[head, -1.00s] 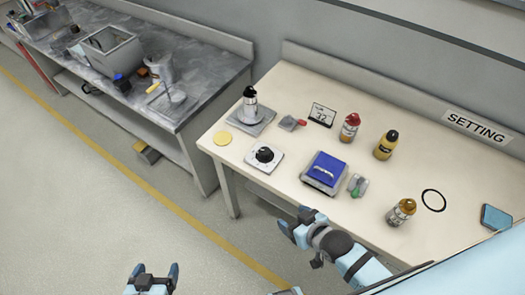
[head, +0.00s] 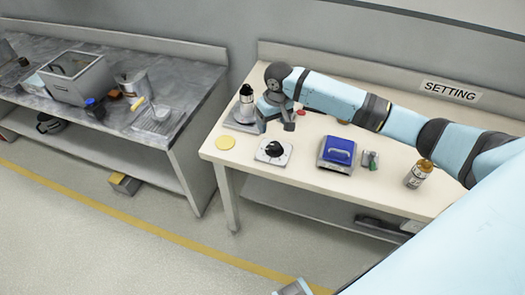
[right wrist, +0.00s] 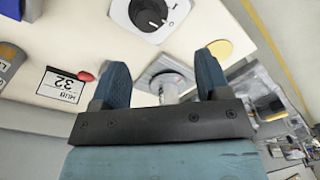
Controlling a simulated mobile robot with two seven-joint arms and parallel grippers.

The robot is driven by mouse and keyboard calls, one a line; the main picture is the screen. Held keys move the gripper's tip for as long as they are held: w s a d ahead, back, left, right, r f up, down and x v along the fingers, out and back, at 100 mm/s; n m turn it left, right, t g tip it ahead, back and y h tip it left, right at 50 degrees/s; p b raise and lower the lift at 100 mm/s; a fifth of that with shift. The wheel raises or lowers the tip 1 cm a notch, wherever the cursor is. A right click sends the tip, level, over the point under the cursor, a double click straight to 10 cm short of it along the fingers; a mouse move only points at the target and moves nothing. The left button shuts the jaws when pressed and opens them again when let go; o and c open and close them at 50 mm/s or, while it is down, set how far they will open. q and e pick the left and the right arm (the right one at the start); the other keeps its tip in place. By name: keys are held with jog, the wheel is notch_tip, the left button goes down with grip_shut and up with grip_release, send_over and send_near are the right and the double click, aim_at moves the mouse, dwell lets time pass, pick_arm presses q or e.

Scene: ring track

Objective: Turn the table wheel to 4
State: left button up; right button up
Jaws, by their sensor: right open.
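The table wheel is a black knob (head: 274,149) on a white square plate, at the front left of the cream table. It also shows at the top of the right wrist view (right wrist: 150,12), where a small mark is visible on the plate; the dial numbers are too small to read. My right gripper (head: 279,114) is open, behind the wheel and apart from it, beside the black-capped bottle (head: 246,97) on a grey stand. In the right wrist view its two fingers (right wrist: 162,75) are spread, with a metallic cylinder beyond the gap. My left gripper is out of view.
A yellow disc (head: 225,142) lies left of the wheel. My right arm crosses above the table's back half.

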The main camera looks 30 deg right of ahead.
aim_at(275, 145)
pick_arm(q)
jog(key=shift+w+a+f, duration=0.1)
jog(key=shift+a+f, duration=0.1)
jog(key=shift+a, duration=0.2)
pick_arm(e)
jog(key=shift+m, duration=0.3)
jog(key=f, duration=0.4)
jog(key=d+f, duration=0.1)
jog(key=f, duration=0.7)
jog(key=shift+w+d, duration=0.25)
jog(key=shift+w, duration=0.05)
jog(key=shift+c, duration=0.5)
jog(key=c, duration=0.8)
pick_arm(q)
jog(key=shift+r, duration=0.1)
pick_arm(e)
jog(key=shift+r, duration=0.1)
jog(key=shift+c, duration=0.2)
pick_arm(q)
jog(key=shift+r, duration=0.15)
